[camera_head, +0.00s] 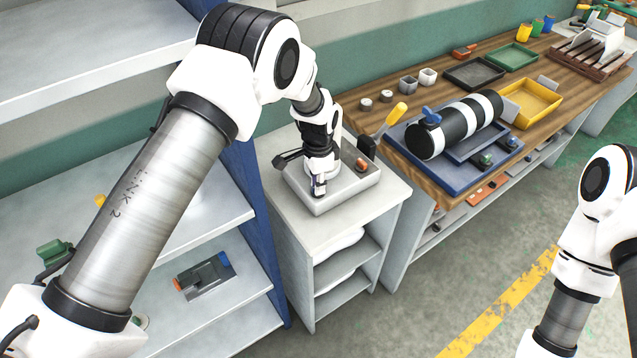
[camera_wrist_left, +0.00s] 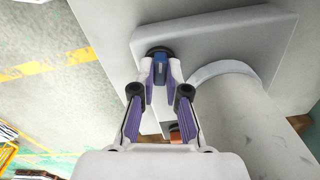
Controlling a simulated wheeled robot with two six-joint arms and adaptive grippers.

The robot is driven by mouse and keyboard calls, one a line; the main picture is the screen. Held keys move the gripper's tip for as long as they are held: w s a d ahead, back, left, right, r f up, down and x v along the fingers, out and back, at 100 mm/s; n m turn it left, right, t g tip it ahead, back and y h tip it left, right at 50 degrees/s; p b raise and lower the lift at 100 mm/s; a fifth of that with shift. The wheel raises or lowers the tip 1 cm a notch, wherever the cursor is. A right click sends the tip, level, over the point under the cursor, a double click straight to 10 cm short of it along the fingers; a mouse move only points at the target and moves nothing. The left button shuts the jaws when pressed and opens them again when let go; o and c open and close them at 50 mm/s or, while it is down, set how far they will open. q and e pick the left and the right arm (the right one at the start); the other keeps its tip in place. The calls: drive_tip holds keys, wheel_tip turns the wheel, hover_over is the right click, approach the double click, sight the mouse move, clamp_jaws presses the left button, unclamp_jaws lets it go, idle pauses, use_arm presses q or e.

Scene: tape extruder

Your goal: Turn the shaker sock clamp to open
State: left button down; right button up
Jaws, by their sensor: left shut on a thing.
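The shaker is a light grey machine whose base (camera_head: 345,190) sits on a pale cabinet, largely behind my left arm in the head view. In the left wrist view, a small blue clamp handle (camera_wrist_left: 160,60) with a dark round mount sits at the shaker's grey body (camera_wrist_left: 225,40). My left gripper (camera_wrist_left: 161,72) is shut on this handle, with a purple-lined finger on either side. In the head view, my left gripper (camera_head: 318,186) is low at the shaker's front, and the clamp is hard to make out there. My right gripper is out of frame.
A pale cylinder (camera_wrist_left: 250,125) stands close beside the left gripper. The pale cabinet top (camera_head: 385,192) has little free room. A wooden bench (camera_head: 415,180) on the right holds a striped roller (camera_head: 455,130) and trays. Shelves (camera_head: 190,215) stand on the left.

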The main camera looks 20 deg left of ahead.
use_arm(q)
drive_tip(key=shift+s+f+n, duration=0.1)
drive_tip(key=shift+f+n, duration=0.05)
drive_tip(key=shift+n, duration=1.15)
drive_tip(key=c, duration=1.2)
unclamp_jaws()
drive_tip(key=shift+r, duration=0.4)
wheel_tip(320, 180, up, 11)
drive_tip(key=shift+r, duration=0.1)
